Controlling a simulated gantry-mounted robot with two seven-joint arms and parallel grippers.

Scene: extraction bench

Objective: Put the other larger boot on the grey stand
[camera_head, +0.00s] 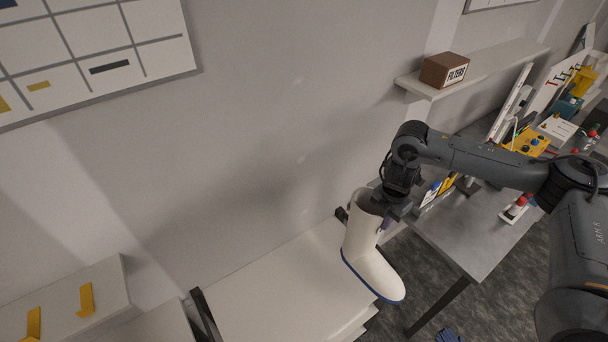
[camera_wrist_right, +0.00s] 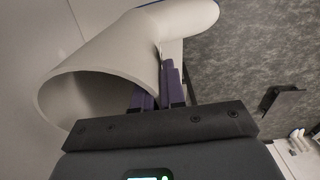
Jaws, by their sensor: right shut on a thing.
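A large white boot (camera_head: 365,245) with a blue sole edge hangs from my right gripper (camera_head: 387,215), which is shut on the rim of its shaft. The boot is nearly upright with its toe towards the lower right. In the right wrist view the boot (camera_wrist_right: 95,60) shows its open top, and the gripper's fingers (camera_wrist_right: 158,92) pinch the shaft wall. A pale grey stepped surface (camera_head: 270,285) lies below and left of the boot; I cannot tell whether it is the grey stand, or whether the boot touches it. My left gripper is not in view.
A grey table (camera_head: 470,235) with tools stands right of the boot. A wall shelf (camera_head: 490,68) holds a brown FILTERS box (camera_head: 444,70). Dark brackets (camera_head: 206,314) edge the pale surface. A pale box (camera_head: 65,300) with yellow straps is at lower left. The pale surface's top looks clear.

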